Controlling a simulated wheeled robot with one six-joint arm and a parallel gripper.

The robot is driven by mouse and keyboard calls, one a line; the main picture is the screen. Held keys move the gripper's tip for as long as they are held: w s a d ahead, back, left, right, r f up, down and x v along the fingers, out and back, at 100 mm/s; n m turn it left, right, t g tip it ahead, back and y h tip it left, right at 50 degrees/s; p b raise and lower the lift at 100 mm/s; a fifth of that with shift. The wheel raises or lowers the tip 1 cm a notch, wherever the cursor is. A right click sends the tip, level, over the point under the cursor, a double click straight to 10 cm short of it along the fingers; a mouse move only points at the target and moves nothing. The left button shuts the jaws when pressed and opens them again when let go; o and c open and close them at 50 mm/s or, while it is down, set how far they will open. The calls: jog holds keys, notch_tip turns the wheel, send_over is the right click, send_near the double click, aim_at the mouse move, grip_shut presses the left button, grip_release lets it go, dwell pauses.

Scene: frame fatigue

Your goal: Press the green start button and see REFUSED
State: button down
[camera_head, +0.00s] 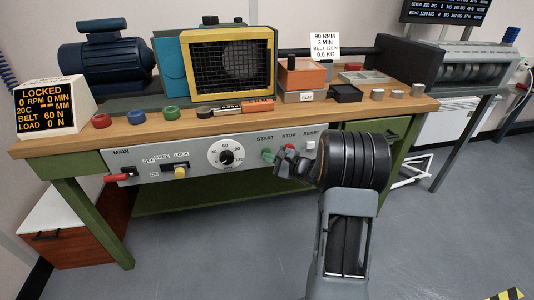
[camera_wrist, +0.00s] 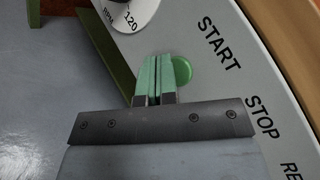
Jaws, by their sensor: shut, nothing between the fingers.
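The green start button (camera_head: 266,154) is on the grey front panel (camera_head: 150,170) of the bench, under the word START. In the wrist view the round green button (camera_wrist: 182,70) shows just right of my fingertips. My gripper (camera_wrist: 156,62) is shut and empty, its green-padded fingers together. The fingertips are at or close beside the button; I cannot tell whether they touch it. In the head view my gripper (camera_head: 275,156) is in front of the panel near START. The display (camera_head: 45,107) at the left reads LOCKED, 0 RPM, 0 MIN, BELT 60 N, LOAD 0 N.
The speed dial (camera_head: 227,153) is left of START, and the white RESET button (camera_head: 310,146) is to the right. A yellow lock knob (camera_head: 181,172) and red main handle (camera_head: 117,177) stick out at the left. Coloured rings and a caged machine (camera_head: 232,62) stand on the bench.

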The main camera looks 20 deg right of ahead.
jog(key=shift+w+d, duration=0.1)
jog(key=shift+w, duration=0.55)
dwell(0.7)
jog(key=shift+s, duration=0.1)
jog(key=shift+s+b, duration=0.45)
jog(key=shift+s, duration=0.25)
jog(key=shift+s+a+b, duration=0.1)
jog(key=shift+s+a, duration=0.1)
jog(key=shift+s, duration=0.6)
jog(key=shift+s+a+b, duration=0.1)
jog(key=shift+s+a, duration=0.15)
jog(key=shift+s, duration=0.6)
jog(key=shift+s+a+b, duration=0.1)
jog(key=shift+s+a, duration=0.1)
jog(key=shift+s, duration=0.6)
